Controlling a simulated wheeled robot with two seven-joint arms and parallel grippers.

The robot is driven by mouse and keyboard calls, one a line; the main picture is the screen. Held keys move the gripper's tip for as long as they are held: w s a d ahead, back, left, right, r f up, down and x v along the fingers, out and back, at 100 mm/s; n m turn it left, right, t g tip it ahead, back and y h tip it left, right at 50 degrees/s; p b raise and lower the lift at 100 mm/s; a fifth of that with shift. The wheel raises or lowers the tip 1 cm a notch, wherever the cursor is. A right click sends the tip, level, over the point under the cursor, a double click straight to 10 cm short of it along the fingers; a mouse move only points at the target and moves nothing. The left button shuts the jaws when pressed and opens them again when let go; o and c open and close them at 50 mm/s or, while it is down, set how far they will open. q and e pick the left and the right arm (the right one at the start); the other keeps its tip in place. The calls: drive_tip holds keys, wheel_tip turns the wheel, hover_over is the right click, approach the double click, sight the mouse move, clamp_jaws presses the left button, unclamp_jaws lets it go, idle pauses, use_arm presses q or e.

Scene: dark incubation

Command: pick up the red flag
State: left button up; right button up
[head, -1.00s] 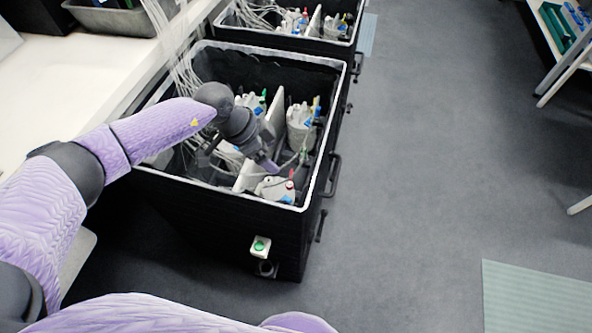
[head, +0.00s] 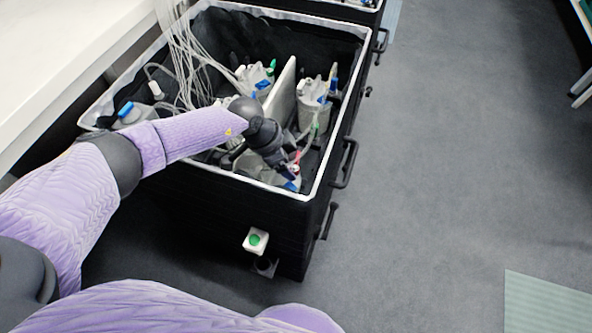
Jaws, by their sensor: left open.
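The red flag (head: 297,157) is a small red tip low in the front right of the black bin (head: 222,200), just beside my left gripper. My left gripper (head: 290,172) reaches down into the bin there and is open. The fingers overlap the flag and the grey vessel under it in this view, so I cannot tell whether they touch. The vessel with a blue part (head: 292,186) is partly hidden by the gripper. My right gripper is not in view.
A pale divider (head: 281,92) stands inside the bin. Grey vessels with coloured tips (head: 313,110) and many thin tubes (head: 195,60) fill the rest. A green button (head: 255,240) is on the bin's front.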

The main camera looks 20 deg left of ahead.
use_arm(q)
drive_tip(key=shift+b+x, duration=0.4)
drive_tip(key=shift+x, duration=0.85)
drive_tip(key=shift+a+r, duration=0.1)
drive_tip(key=shift+r, duration=0.1)
drive_tip(key=shift+c, duration=0.6)
drive_tip(key=shift+s+f, duration=0.1)
clamp_jaws()
